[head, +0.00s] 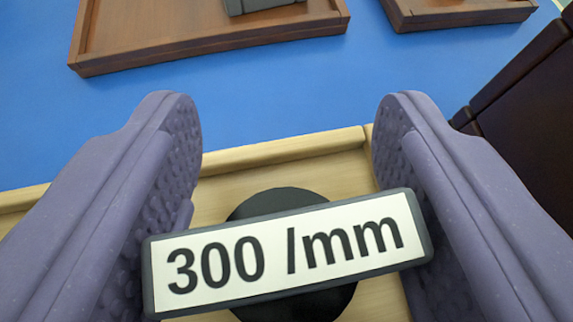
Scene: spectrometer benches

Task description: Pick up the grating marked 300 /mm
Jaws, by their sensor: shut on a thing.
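The grating marked 300 /mm (288,254) shows low in the middle of the head view, with a white label, bold black text and a dark frame. It is tilted, its right end higher than its left. My gripper (285,215) has one purple padded finger at each end of the grating and is shut on it. A round black thing (275,203) shows behind and below the label; I cannot tell if it is part of the grating or a separate base.
A pale wooden tray or board (270,153) with a raised edge lies under the grating. Beyond it is a clear blue surface (285,110). A brown wooden tray (200,45) holds a grey object (262,4). Another brown tray (455,15) stands at upper right, and a dark brown block (530,110) at right.

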